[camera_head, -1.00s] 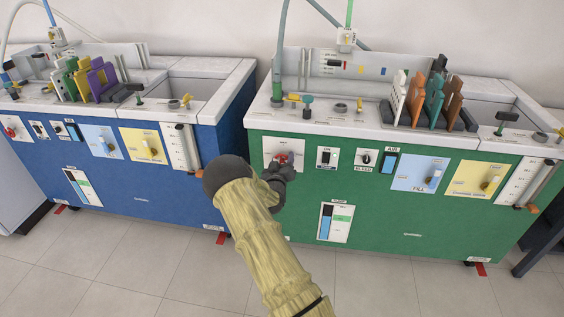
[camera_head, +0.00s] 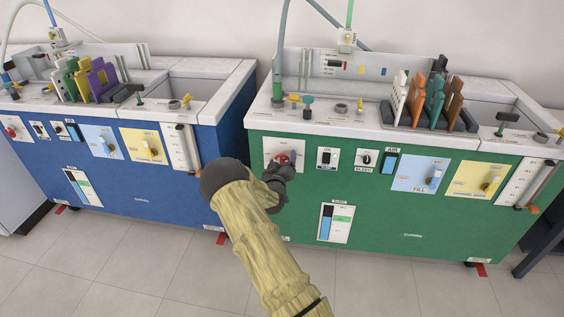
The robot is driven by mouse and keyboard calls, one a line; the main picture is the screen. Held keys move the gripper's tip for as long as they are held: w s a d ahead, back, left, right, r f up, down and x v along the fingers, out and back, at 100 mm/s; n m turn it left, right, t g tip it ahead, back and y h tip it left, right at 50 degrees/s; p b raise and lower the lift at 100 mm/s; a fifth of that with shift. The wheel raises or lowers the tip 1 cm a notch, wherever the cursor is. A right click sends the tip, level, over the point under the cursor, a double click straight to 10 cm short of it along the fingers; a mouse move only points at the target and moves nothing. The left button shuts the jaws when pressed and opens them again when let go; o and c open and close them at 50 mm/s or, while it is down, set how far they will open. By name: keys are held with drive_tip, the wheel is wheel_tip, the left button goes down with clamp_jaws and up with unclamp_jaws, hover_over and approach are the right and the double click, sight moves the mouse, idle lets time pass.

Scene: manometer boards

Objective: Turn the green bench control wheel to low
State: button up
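The green bench (camera_head: 390,225) stands at the right, with a row of controls along the top of its front. A red control wheel (camera_head: 283,158) sits on a white plate (camera_head: 270,150) at the left end of that row. My gripper (camera_head: 282,166) is right at the wheel and covers its lower part. The fingers are dark and small here, so I cannot see whether they are closed on the wheel. The wheel's setting and the small print on its plate are too small to read.
To the right of the wheel are a switch (camera_head: 327,157), a bleed knob (camera_head: 366,159), and blue (camera_head: 415,170) and yellow (camera_head: 478,178) valve panels. A blue bench (camera_head: 140,190) with similar controls stands at the left. The tiled floor in front is clear.

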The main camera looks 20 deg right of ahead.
drive_tip(key=p+v, duration=0.2)
drive_tip(key=v, duration=1.5)
drive_tip(key=shift+s+a, duration=0.2)
